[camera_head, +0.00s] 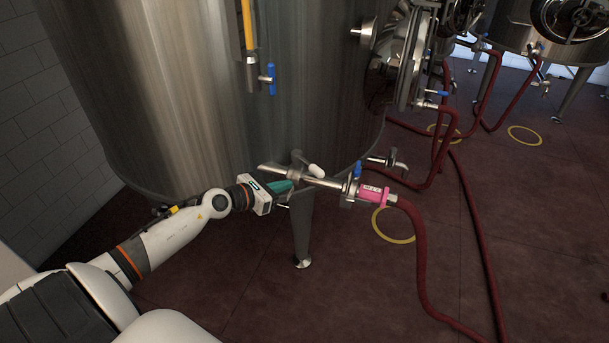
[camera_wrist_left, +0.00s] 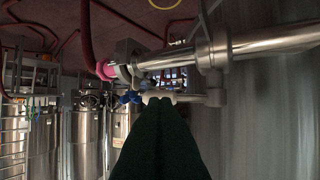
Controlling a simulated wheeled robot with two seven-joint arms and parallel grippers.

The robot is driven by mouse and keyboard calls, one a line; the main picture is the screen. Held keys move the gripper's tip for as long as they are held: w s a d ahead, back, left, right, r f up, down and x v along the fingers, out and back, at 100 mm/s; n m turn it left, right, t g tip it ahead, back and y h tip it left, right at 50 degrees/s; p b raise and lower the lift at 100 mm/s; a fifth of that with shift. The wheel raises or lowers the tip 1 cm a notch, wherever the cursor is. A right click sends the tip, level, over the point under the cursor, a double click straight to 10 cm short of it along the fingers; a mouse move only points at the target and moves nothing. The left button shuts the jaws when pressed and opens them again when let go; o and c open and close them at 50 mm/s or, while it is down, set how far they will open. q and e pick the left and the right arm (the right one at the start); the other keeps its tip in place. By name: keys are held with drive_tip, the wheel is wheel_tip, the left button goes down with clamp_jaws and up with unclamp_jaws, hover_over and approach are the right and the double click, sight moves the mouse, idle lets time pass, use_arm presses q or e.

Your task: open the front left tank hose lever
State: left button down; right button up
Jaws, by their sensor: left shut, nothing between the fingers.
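The large steel tank (camera_head: 220,90) fills the left of the head view. A steel outlet pipe (camera_head: 328,182) runs from under it to a pink coupling (camera_head: 372,194) with a dark red hose. A short lever with a white grip (camera_head: 316,170) sticks up from this pipe, and a blue lever (camera_head: 357,169) stands near the coupling. My left gripper (camera_head: 288,185) is shut and empty, close to the pipe near the tank leg. In the left wrist view its dark fingers (camera_wrist_left: 160,106) overlap the white grip (camera_wrist_left: 160,96) in the picture; contact cannot be told. My right gripper is out of view.
A tank leg (camera_head: 302,235) stands just beside my left gripper. Another steel spout (camera_head: 388,161) lies behind the coupling. Red hoses (camera_head: 422,270) run over the floor at the right. More tanks (camera_head: 510,30) stand at the back right.

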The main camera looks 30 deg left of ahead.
sight(310, 165)
use_arm(q)
drive_tip(key=r+x, duration=0.1)
drive_tip(key=x, duration=0.6)
drive_tip(key=shift+w, duration=0.35)
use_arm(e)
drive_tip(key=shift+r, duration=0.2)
use_arm(q)
drive_tip(key=shift+d, duration=0.15)
